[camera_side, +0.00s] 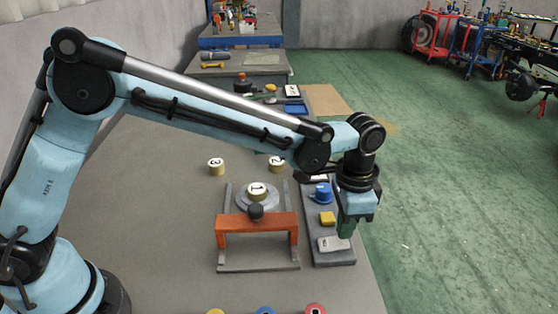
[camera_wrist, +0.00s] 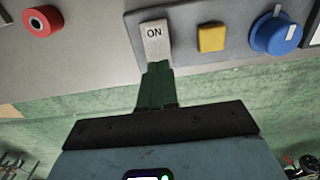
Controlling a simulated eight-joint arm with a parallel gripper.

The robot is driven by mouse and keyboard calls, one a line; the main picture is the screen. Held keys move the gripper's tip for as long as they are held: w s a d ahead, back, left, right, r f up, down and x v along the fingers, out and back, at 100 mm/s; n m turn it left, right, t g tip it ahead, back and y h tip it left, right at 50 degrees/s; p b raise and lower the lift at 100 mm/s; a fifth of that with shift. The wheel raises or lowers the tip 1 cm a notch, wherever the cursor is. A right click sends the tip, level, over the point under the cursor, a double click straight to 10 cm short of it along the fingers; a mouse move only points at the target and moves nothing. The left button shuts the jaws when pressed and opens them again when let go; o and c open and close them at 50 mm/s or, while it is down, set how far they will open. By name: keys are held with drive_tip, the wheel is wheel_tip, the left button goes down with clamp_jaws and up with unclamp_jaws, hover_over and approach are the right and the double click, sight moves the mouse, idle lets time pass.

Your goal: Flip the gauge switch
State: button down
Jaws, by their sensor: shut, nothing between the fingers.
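The white rocker switch (camera_side: 333,244) sits at the near end of a grey panel (camera_side: 318,255). In the wrist view the switch (camera_wrist: 154,37) is marked "ON" at its upper end. My gripper (camera_side: 346,230) points down at the panel's right edge, beside the switch. In the wrist view its green fingers (camera_wrist: 157,68) are closed together with nothing between them. Their tips overlap the lower end of the switch and hide part of it. I cannot tell whether they touch it.
A yellow button (camera_side: 327,218) and a blue knob (camera_side: 321,193) share the panel. An orange frame with a black ball handle (camera_side: 256,211) stands to its left. Numbered cylinders stand farther back. Green floor lies right of the table.

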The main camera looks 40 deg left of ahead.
drive_tip(key=shift+f, duration=0.95)
idle(0.7)
drive_tip(key=shift+r, duration=3.5)
drive_tip(key=s+a+r+n+t, duration=0.2)
drive_tip(key=s+a+r+n, duration=0.15)
drive_tip(key=a, duration=0.55)
drive_tip(key=s+a+r+n+t, duration=0.3)
drive_tip(key=s+a, duration=0.1)
drive_tip(key=a, duration=0.5)
drive_tip(key=s+a+f+n+t, duration=0.2)
drive_tip(key=s+a+f, duration=0.1)
drive_tip(key=s+a, duration=0.2)
drive_tip(key=shift+s+a, duration=0.15)
drive_tip(key=shift+a, duration=0.35)
drive_tip(key=shift+n, duration=0.25)
